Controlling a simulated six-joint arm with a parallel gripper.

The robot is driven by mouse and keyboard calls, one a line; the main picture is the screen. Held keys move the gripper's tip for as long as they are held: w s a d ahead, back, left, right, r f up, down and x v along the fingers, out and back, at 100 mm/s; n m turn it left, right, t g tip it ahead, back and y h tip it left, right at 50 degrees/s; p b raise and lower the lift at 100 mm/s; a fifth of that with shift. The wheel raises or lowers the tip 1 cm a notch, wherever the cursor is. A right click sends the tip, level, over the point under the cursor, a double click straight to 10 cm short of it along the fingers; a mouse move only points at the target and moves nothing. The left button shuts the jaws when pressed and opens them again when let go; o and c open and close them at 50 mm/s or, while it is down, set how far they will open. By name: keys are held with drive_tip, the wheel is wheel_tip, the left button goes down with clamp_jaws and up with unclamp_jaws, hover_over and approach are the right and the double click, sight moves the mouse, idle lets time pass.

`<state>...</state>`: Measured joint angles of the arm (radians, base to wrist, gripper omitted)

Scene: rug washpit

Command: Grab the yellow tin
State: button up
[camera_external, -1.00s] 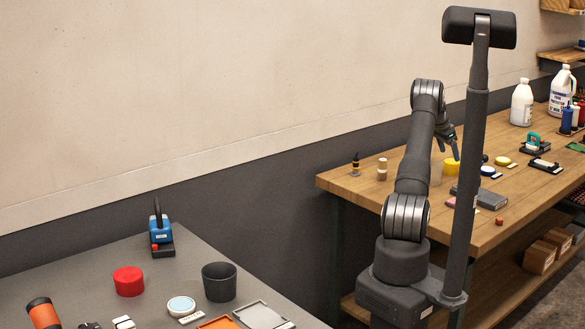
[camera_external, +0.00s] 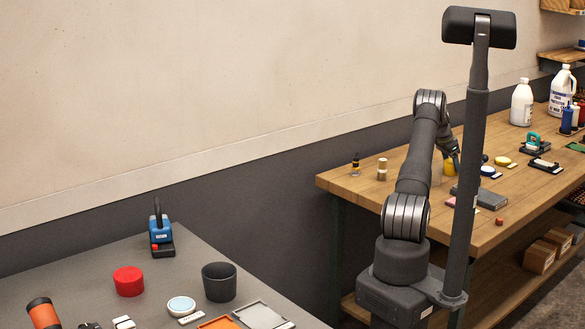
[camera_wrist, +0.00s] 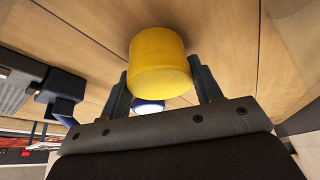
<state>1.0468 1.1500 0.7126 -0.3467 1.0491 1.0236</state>
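The yellow tin (camera_external: 450,167) stands on the wooden bench, partly hidden by my arm in the external view. In the wrist view the yellow tin (camera_wrist: 160,62) is a plain cylinder in front of my gripper (camera_wrist: 158,78). My gripper is open, with one dark finger at each side of the tin's near end. The fingers look very close to its sides; I cannot tell whether they touch. In the external view my gripper (camera_external: 452,155) is down at the tin, its fingers partly overlapping it.
A blue round dish (camera_external: 487,171) and a yellow round dish (camera_external: 503,161) lie right of the tin. A grey box (camera_external: 485,197) lies nearer the bench's front. A small wooden cylinder (camera_external: 382,169) and a dropper bottle (camera_external: 355,165) stand to the left.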

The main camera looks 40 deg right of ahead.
drive_tip(key=shift+c, duration=1.3)
drive_tip(key=shift+r, duration=0.15)
